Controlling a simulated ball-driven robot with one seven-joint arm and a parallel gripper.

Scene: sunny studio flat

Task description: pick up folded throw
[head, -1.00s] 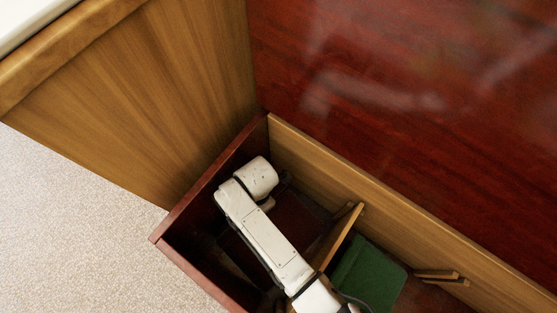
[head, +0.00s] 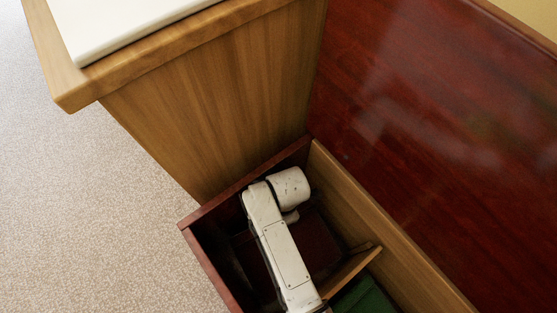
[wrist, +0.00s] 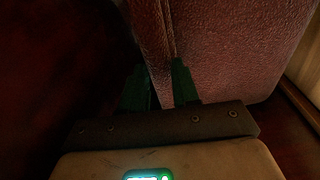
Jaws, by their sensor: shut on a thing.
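My gripper (wrist: 160,88) shows in the wrist view with its two dark green fingers shut on a fold of a reddish, rough-textured thing, which looks like the folded throw (wrist: 235,50). The throw fills the upper middle and right of that view, with a fold or edge running down between the fingers. In the head view my white arm reaches down into an open compartment, where a dark maroon surface (head: 312,240) shows beside it. I cannot tell if that is the throw or the compartment floor. My gripper is hidden in the head view.
The compartment has a dark red wall (head: 208,265) at left and a wooden wall (head: 400,238) at right. A wooden divider (head: 350,270) separates off a green thing (head: 365,299). A wooden cabinet (head: 215,100) with a white top stands behind. Pale carpet (head: 90,200) is clear at left.

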